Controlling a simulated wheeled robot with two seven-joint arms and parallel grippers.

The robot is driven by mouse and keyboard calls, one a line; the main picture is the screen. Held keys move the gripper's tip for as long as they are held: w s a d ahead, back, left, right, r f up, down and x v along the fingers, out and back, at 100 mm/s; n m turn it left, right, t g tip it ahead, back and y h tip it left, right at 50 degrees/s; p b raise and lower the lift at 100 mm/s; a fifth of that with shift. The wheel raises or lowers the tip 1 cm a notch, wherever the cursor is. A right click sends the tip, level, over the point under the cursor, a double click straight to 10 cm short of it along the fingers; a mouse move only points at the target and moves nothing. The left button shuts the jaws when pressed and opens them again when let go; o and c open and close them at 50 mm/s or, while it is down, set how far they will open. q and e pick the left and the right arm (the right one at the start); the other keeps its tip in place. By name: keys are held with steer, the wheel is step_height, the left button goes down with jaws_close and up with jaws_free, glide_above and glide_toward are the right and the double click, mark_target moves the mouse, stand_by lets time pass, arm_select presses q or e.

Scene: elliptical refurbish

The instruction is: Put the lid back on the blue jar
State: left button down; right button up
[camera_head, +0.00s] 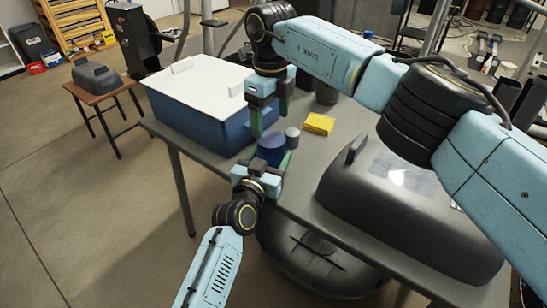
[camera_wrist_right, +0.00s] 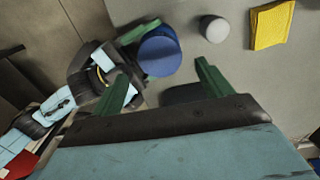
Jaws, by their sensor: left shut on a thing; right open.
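The blue jar (camera_head: 271,149) is at the table's front edge, between the fingers of my left gripper (camera_head: 267,162), which is shut on it. In the right wrist view the jar (camera_wrist_right: 160,52) shows as a round dark-blue top with my left gripper beside it. My right gripper (camera_head: 270,124) is open and empty, fingers pointing down above the jar. A small grey round piece (camera_head: 292,137) stands just right of the jar and also shows in the right wrist view (camera_wrist_right: 214,29). I cannot tell whether it is the lid, or whether the jar's mouth is covered.
A blue bin with a white cover (camera_head: 205,76) stands on the table (camera_head: 325,152) at left. A yellow block (camera_head: 319,124) lies right of the grey piece. A large dark case (camera_head: 390,210) fills the table's right end. My right arm crosses above the table.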

mark_target(271, 139)
step_height(271, 139, down, 6)
steer(key=shift+f, duration=0.1)
stand_by(0.4)
steer(key=c, duration=1)
steer(key=o, duration=1.2)
steer(key=shift+r, duration=0.2)
step_height(271, 139, up, 12)
steer(key=shift+f, duration=0.1)
